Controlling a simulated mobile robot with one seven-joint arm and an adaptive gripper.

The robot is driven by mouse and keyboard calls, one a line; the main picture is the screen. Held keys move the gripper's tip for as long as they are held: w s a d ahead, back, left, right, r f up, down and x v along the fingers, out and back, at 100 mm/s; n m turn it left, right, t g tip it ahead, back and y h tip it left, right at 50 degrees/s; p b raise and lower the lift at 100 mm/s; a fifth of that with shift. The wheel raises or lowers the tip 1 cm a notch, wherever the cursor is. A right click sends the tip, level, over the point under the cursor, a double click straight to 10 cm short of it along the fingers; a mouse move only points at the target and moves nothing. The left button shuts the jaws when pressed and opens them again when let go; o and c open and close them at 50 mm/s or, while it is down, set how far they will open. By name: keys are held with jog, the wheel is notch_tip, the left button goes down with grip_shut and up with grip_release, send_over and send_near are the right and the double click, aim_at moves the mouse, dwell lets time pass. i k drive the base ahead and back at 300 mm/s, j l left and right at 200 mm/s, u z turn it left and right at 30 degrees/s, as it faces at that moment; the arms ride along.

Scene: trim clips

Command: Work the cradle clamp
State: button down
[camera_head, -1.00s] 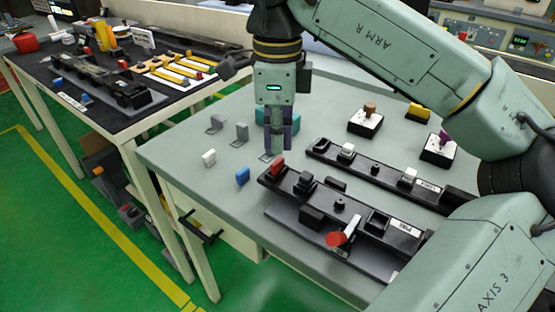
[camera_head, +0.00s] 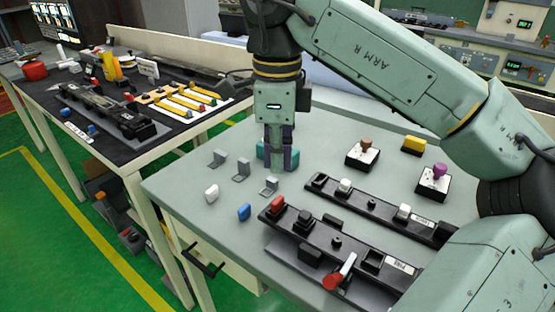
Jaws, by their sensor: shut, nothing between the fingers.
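The front black fixture (camera_head: 318,236) carries a lever clamp with a red knob (camera_head: 333,282) and a pale arm (camera_head: 347,265), which looks like the cradle clamp. The lever slants down toward the table's front side. My gripper (camera_head: 278,168) points down behind and above that end, shut and empty, apart from the clamp. A teal block (camera_head: 264,150) shows partly behind the fingers.
A second black rail (camera_head: 370,203) lies behind the fixture. Button boxes (camera_head: 362,155) stand behind the rail. A dark side table (camera_head: 60,95) stands left.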

aim_at(331, 282)
jog(key=k, duration=1)
